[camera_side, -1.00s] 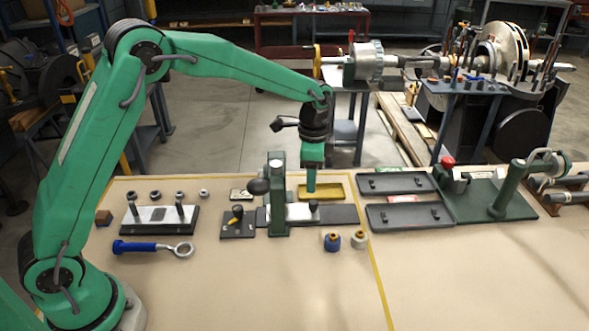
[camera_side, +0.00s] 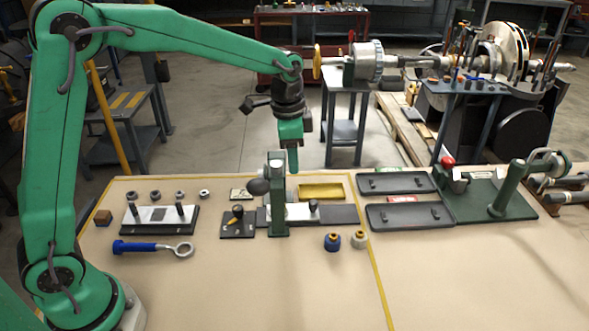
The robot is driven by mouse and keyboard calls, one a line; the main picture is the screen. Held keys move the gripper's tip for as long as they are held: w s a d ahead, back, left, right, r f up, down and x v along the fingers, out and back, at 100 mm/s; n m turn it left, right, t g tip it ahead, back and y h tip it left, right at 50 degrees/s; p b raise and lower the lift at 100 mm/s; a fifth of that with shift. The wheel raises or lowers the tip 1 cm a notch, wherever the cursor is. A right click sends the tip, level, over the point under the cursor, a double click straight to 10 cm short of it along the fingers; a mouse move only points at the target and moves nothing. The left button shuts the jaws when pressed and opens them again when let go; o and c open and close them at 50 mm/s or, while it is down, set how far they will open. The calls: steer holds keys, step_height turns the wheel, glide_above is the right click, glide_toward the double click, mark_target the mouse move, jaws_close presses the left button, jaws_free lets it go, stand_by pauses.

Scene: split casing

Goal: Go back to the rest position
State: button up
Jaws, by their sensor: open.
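My gripper (camera_side: 293,165) hangs at the end of the green arm, pointing down, above the back of the bench. It is in the air, a little above and left of the yellow tray (camera_side: 322,191), behind the upper part of the green upright press (camera_side: 277,195). Its jaws are open, and I see nothing held between them. The fingertips are small here, and the gap between them is hard to make out.
Two dark trays (camera_side: 408,216) and a green fixture (camera_side: 490,200) stand at right. The front of the bench is clear.

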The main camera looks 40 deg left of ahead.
steer(key=s+a+r+n+t, duration=0.2)
steer(key=s+a+r+n, duration=0.2)
steer(key=s+r, duration=0.6)
steer(key=s+a+f+n+t, duration=0.1)
steer(key=s+n, duration=0.1)
steer(key=s, duration=0.5)
steer(key=s+a+f+n+t, duration=0.1)
steer(key=s+n, duration=0.1)
steer(key=s, duration=0.6)
steer(key=shift+a+f+n+t, duration=0.3)
steer(key=shift+f+n, duration=0.1)
